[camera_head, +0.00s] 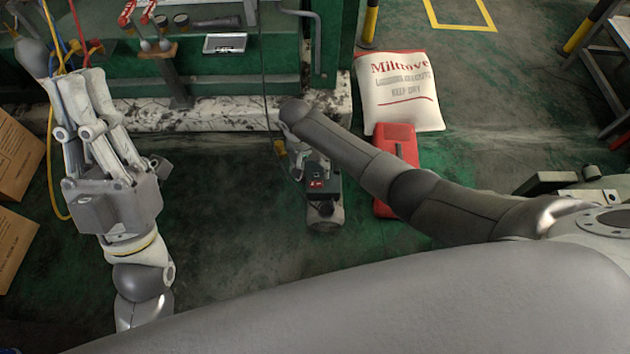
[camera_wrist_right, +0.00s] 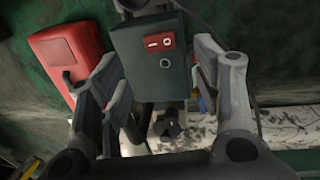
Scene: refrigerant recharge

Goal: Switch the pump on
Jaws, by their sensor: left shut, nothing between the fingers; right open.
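The pump (camera_head: 322,205) stands on the floor in the middle of the head view, partly hidden by my right arm. On it is a dark box with a red rocker switch (camera_head: 317,183). In the right wrist view the dark green box (camera_wrist_right: 150,75) fills the middle, and its red switch (camera_wrist_right: 160,43) shows a line mark and a circle mark. My right gripper (camera_wrist_right: 160,62) is open, its fingers on either side of the box; I cannot tell whether they touch it. My left gripper (camera_head: 80,78) is shut and empty, away from the pump at the left.
A red case (camera_head: 397,145) lies right of the pump, against a white sack (camera_head: 398,90). A green bench (camera_head: 280,65) with a white base stands behind. Coloured hoses (camera_head: 52,165) hang by my left gripper. Cardboard boxes (camera_head: 15,160) are at far left. Floor between left arm and pump is clear.

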